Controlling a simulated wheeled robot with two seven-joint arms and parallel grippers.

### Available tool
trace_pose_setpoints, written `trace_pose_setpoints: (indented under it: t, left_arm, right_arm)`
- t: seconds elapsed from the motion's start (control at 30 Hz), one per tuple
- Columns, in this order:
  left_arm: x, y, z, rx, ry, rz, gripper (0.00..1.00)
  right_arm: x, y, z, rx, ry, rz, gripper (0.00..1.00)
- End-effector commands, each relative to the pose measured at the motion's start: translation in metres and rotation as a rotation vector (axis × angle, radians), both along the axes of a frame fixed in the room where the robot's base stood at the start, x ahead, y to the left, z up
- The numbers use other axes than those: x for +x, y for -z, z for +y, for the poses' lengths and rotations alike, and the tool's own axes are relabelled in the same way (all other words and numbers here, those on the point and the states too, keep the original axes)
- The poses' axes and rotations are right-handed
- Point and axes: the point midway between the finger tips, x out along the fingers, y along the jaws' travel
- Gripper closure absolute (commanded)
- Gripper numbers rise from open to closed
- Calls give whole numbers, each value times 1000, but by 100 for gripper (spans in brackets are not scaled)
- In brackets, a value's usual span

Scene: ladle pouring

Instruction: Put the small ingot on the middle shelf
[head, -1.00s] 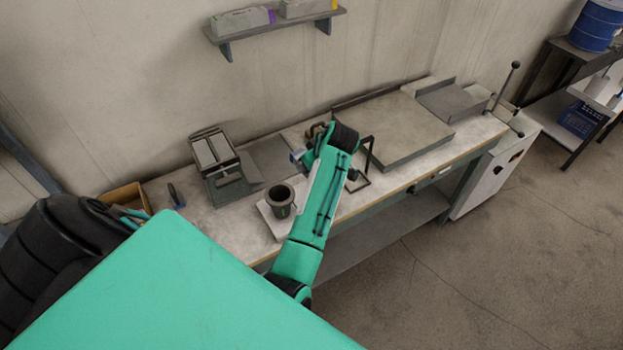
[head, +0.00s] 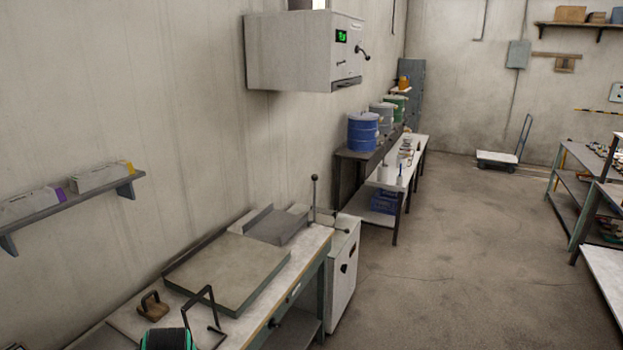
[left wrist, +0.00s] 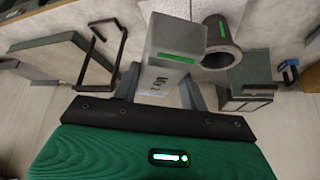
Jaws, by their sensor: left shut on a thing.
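My left gripper (left wrist: 159,80) is shut on a pale grey metal block, the small ingot (left wrist: 176,38), in the left wrist view. The ingot sticks out past the fingers, above the workbench. Only a green and black part of my left arm shows at the bottom of the head view; its gripper and the ingot are outside that view. A green-framed shelf rack (head: 584,188) with several tiers stands at the right edge of the head view, partly cut off. I cannot tell whether its tier is the middle shelf meant. My right gripper is not in view.
The workbench (head: 114,338) holds a flat slab (head: 228,270), a brown handled block (head: 153,306) and a black bent frame (head: 205,310). A dark crucible (left wrist: 220,42) shows beside the ingot. A wall shelf (head: 75,212) is at left. Open floor (head: 465,255) lies between bench and rack.

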Motion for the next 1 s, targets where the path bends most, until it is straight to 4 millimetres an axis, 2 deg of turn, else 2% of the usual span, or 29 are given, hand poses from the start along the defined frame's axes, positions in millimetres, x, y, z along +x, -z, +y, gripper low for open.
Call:
trace_pose_setpoints:
  t: [0.03,0.1,0.3,0.4,0.6,1.0]
  left_arm:
    - [-12,12,-13,0,84,-5,96]
    - [-27,15,-32,0,209,-5,96]
    - [-68,18,-76,0,519,-6,96]
    - [-83,17,-91,1,628,-5,96]
    - [-97,14,-103,4,724,-2,96]
    - [-97,13,-104,4,728,-1,96]
  right_arm:
    - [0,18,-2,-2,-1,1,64]
    - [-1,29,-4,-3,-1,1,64]
    - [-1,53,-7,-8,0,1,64]
    - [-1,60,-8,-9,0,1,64]
    - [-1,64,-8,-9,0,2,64]
    - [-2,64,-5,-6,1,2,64]
